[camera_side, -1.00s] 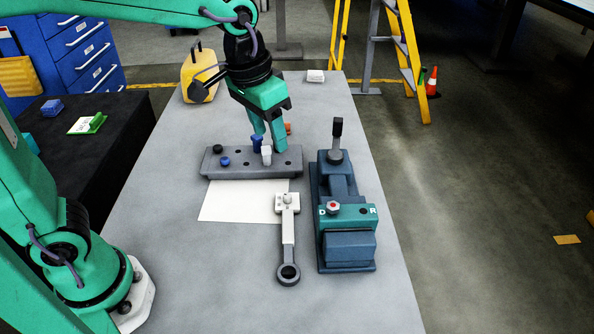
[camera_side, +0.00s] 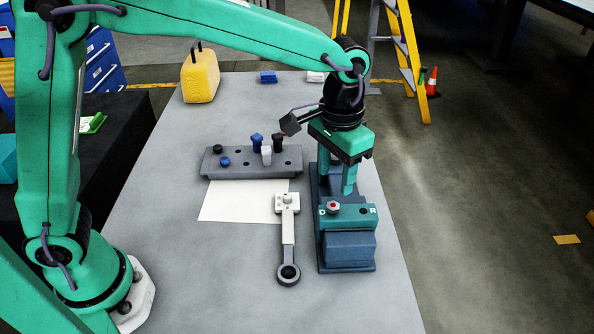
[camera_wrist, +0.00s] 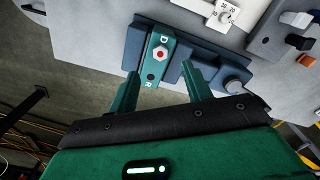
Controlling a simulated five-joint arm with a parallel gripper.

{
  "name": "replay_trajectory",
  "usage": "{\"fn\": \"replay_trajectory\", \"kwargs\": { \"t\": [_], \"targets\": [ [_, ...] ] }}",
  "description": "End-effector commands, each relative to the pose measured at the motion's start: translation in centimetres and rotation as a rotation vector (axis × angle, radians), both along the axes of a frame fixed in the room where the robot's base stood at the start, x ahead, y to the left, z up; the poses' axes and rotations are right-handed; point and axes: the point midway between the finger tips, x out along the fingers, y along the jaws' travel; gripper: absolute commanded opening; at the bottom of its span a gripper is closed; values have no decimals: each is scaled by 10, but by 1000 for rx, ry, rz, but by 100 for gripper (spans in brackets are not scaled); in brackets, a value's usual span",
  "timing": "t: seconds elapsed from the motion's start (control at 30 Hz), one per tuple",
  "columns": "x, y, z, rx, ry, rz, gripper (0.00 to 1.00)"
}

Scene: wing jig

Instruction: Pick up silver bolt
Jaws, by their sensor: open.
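A pale white bolt (camera_side: 266,155) stands in the grey rack (camera_side: 228,170), also in the wrist view (camera_wrist: 300,18). My gripper (camera_side: 336,188) is open and empty above the jig. Its fingertips (camera_wrist: 158,77) straddle the green block in the wrist view, close to the hex bolt. Their height above it is hard to tell.
The rack also holds blue bolts (camera_side: 257,143) and black ones (camera_side: 278,144). A white-and-grey ringed tool (camera_side: 288,235) lies left of the jig, near a white sheet (camera_side: 240,203). A yellow container (camera_side: 200,77) stands at the back.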

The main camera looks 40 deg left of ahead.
Motion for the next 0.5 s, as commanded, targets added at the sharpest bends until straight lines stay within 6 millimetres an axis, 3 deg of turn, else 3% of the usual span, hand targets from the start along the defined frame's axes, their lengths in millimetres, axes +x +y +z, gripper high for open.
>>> {"fn": "replay_trajectory", "kwargs": {
  "t": [0.23, 0.5],
  "targets": [
    [0, 0, -20, 0, 2, 0, 49],
    [0, 0, -24, 0, 1, 0, 49]
  ]
}}
